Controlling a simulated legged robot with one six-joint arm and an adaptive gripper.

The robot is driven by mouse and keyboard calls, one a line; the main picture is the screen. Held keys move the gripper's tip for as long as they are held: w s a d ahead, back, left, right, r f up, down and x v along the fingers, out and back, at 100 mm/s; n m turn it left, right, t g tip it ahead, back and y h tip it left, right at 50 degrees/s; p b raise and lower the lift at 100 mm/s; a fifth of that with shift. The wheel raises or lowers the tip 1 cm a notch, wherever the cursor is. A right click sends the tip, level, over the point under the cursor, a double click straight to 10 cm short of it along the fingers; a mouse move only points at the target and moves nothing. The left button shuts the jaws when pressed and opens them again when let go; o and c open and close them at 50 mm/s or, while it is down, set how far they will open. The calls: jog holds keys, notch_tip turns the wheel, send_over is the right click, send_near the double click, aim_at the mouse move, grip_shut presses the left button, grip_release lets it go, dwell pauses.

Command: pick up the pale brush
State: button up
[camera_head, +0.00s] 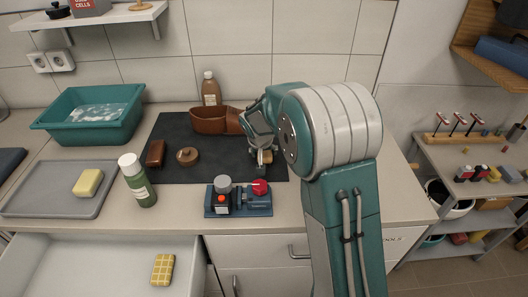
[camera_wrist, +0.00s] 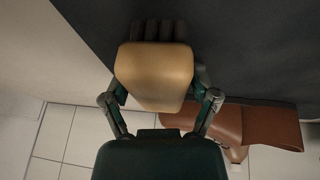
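The pale brush (camera_wrist: 154,75) fills the middle of the wrist view. It has a tan, rounded body and a row of dark bristles at its far end. My gripper (camera_wrist: 158,84) has a finger at each side of the tan body, and the fingers look closed on it. The brush hides part of the fingertips. In the head view my gripper (camera_head: 263,155) is low over the right part of the dark mat (camera_head: 215,162), and only a small pale part of the brush shows there. I cannot tell whether the bristles touch the mat.
A brown leather holder (camera_head: 213,121) and a brown bottle (camera_head: 211,89) stand behind. A blue device (camera_head: 238,202) with a red knob is in front. A dark brown block (camera_head: 155,153), a round wooden piece (camera_head: 187,156) and a green bottle (camera_head: 137,180) are left. The open drawer (camera_head: 95,265) is in front.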

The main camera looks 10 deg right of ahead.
jog(key=c, duration=0.4)
jog(key=shift+r, duration=0.45)
notch_tip(320, 180, up, 2)
jog(key=shift+r, duration=0.2)
jog(key=s+a+r, duration=0.7)
jog(key=s+r, duration=0.2)
jog(key=s, duration=0.3)
jog(key=shift+a+r, duration=0.2)
jog(key=shift+r, duration=0.15)
